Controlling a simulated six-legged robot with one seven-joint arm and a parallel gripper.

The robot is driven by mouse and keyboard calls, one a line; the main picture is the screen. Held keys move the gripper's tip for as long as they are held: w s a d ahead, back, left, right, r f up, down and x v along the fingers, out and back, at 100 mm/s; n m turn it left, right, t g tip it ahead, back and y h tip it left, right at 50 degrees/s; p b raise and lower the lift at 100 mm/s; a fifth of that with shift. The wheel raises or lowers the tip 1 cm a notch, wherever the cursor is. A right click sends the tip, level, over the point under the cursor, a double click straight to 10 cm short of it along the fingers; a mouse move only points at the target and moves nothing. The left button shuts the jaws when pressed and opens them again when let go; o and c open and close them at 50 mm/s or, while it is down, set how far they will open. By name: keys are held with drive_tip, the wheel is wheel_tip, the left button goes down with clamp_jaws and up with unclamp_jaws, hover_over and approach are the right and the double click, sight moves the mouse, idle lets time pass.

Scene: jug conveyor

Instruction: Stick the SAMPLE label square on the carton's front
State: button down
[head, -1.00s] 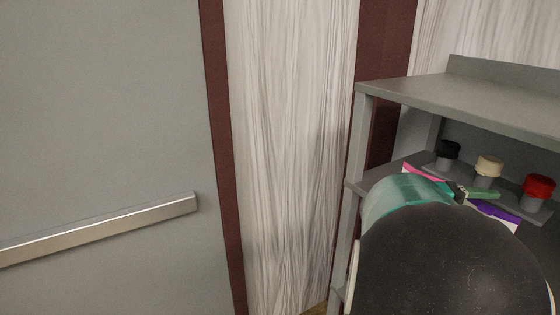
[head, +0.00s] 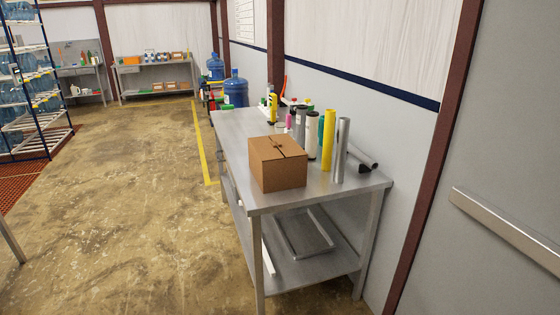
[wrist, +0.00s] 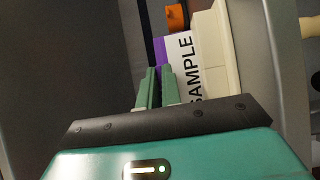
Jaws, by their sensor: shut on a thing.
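The carton (head: 277,166) is a closed brown box on the near part of a steel workbench (head: 232,125); its near faces look bare in the head view. The white SAMPLE label (wrist: 184,62), with black lettering and a purple band, shows in the wrist view just beyond my green fingers. My gripper (wrist: 160,76) is shut on the label at its purple side; the fingertips partly hide the grip. The gripper does not show in the head view now.
Several upright rolls and tubes (head: 328,140) stand behind and right of the carton. Blue water jugs (head: 235,90) stand past the bench's far end. Open floor (head: 130,210) lies left of the bench. A grey door (head: 500,150) is at right. An orange object (wrist: 177,17) is near the label.

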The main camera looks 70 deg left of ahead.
wheel_tip(320, 180, up, 9)
idle(1.3)
drive_tip(key=shift+w+a, duration=0.1)
